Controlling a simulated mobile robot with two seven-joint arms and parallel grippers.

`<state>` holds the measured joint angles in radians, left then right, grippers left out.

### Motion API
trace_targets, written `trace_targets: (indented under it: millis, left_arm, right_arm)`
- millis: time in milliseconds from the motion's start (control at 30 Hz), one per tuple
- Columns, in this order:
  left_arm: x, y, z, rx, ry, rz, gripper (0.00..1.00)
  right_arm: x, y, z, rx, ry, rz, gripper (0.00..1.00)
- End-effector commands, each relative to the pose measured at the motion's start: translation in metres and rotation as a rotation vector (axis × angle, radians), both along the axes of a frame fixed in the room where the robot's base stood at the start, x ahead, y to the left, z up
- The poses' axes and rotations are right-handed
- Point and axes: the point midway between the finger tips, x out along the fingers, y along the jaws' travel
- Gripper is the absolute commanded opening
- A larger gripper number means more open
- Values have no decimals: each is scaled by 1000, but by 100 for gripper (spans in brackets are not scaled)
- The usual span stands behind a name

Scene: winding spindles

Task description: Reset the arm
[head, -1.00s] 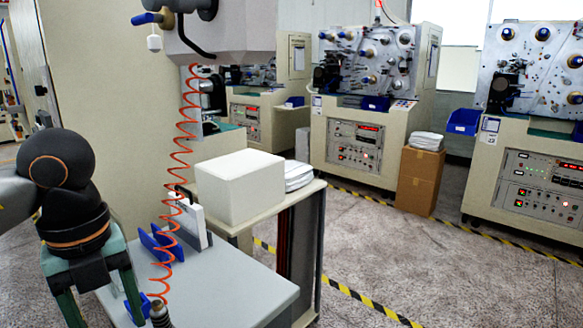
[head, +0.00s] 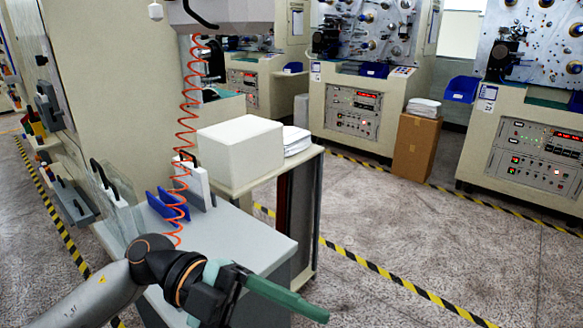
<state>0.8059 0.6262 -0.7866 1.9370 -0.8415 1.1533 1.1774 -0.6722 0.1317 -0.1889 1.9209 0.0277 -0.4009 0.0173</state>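My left arm comes in from the bottom left in the head view. Its gripper (head: 285,296) is low in the picture, in front of the grey worktop (head: 232,239), with one long green finger pointing right and slightly down. The other finger does not show clearly, so I cannot tell how wide the gap is. I see nothing held in it. My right arm and gripper are not in view.
A white box (head: 240,152) and white stacked packs (head: 296,140) sit on a stand behind the worktop. Blue holders (head: 167,205) and an orange coiled hose (head: 184,120) are close by. Winding machines (head: 352,115) stand behind. The floor at the right (head: 440,240) is clear.

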Motion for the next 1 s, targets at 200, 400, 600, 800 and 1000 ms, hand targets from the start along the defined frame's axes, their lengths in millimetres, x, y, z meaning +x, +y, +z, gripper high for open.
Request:
trace_targets:
  millis: [200, 400, 600, 800, 1000]
  left_arm:
    - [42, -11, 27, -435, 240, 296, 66]
    - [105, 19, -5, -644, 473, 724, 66]
    - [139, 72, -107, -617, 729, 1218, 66]
    - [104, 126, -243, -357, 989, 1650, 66]
    - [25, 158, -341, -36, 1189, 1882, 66]
  right_arm:
    - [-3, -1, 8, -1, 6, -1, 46]
    - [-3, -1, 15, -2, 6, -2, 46]
    - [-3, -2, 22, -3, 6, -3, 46]
    - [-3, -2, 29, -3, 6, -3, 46]
    - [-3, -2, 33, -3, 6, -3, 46]
